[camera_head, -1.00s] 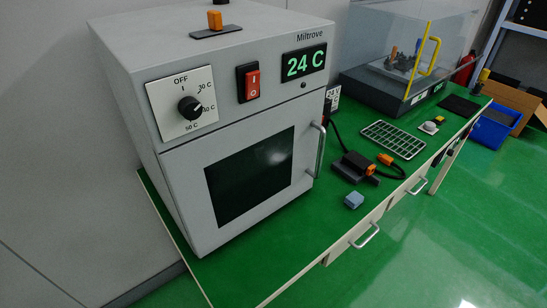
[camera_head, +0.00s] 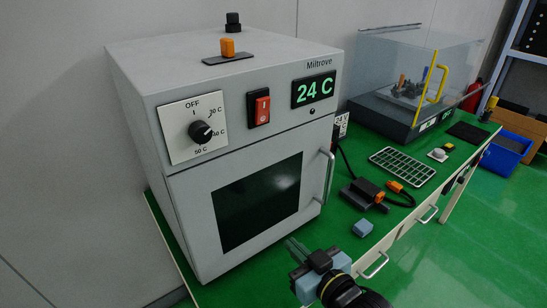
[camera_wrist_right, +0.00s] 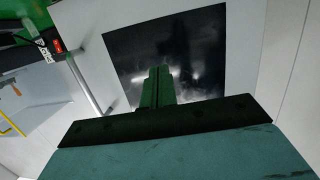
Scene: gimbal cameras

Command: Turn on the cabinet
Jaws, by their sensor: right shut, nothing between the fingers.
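The grey cabinet (camera_head: 180,210) stands on the green table. Its front carries a black dial (camera_head: 201,132) with OFF and temperature marks, a red rocker switch (camera_head: 262,108) and a lit display (camera_head: 313,90) reading 24 C. A dark window (camera_head: 258,199) and a vertical handle (camera_head: 327,175) are on its door. My right gripper (camera_head: 292,245) is low in front of the door, below the switch, shut and empty. In the right wrist view its closed fingers (camera_wrist_right: 157,88) point toward the window (camera_wrist_right: 165,55), with the handle (camera_wrist_right: 88,88) to the left. My left gripper is not in view.

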